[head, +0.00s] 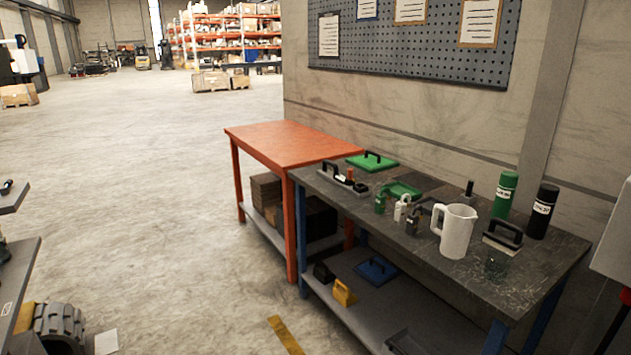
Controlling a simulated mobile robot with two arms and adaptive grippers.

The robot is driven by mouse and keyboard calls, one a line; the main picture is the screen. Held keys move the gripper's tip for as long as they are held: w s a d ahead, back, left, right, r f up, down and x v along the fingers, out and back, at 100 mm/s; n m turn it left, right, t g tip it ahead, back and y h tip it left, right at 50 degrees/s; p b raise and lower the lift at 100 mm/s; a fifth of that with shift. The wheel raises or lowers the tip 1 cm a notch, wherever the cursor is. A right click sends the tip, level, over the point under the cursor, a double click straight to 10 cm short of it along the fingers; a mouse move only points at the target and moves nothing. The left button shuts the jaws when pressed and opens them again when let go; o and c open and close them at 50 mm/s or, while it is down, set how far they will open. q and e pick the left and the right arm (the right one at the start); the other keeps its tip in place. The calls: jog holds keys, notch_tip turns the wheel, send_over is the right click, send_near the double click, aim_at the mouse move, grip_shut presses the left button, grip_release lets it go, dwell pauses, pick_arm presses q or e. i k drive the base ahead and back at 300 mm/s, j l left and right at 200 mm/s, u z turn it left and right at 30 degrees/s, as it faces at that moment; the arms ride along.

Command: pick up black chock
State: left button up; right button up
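A small black block-like object (323,272), which looks like the black chock, sits on the lower shelf of the grey workbench, near its left end. A similar yellow piece (344,293) with a handle-like top sits just to its right and nearer the front edge. A blue flat piece with a dark handle (376,269) lies farther right on the same shelf. The black object is small and dark, so its exact shape is hard to tell. Neither of my grippers is in view.
The workbench top (440,262) holds a white jug (454,232), green and black bottles, padlocks and handled tools. An orange table (283,141) adjoins its left end. The floor (165,190) before the benches is mostly clear.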

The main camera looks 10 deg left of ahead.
aim_at(321, 271)
jog(key=i+j+u, duration=0.2)
jog(key=i+u, duration=0.55)
jog(key=i, duration=0.15)
jog(key=i+l+u, duration=0.1)
jog(key=i+u, duration=0.25)
jog(key=i, duration=0.15)
jog(key=i+z, duration=0.35)
jog(key=i+j+z, duration=0.2)
jog(key=i+z, duration=0.15)
jog(key=i+j+z, duration=0.35)
jog(key=l, duration=0.1)
